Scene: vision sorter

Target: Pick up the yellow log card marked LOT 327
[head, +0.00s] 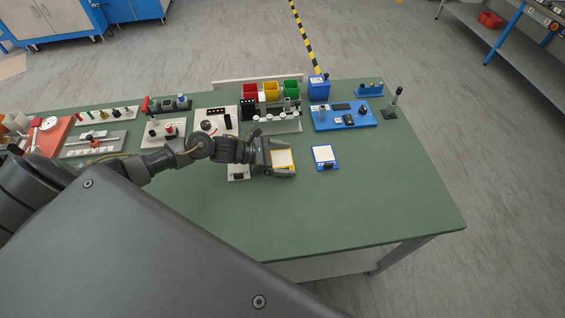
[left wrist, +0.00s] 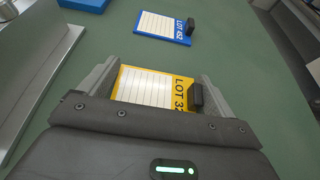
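The yellow log card (head: 283,158) lies on the green table, with a lined white sheet and a black clip at one edge. In the left wrist view the yellow card (left wrist: 148,88) reads "LOT 32", and the last digit is hidden. My left gripper (head: 281,157) is over it, with its fingers (left wrist: 160,78) spread wide on either side of the card. The black clip is beside the right finger in that view. Whether the fingers touch the card is not clear. My right gripper is not in view.
A blue card (head: 325,157) marked LOT 452 lies to the right. A pale card (head: 238,174) is partly under my left arm. A grey fixture (head: 275,126), coloured bins (head: 271,91) and a blue tray (head: 343,116) stand behind. The front of the table (head: 340,210) is clear.

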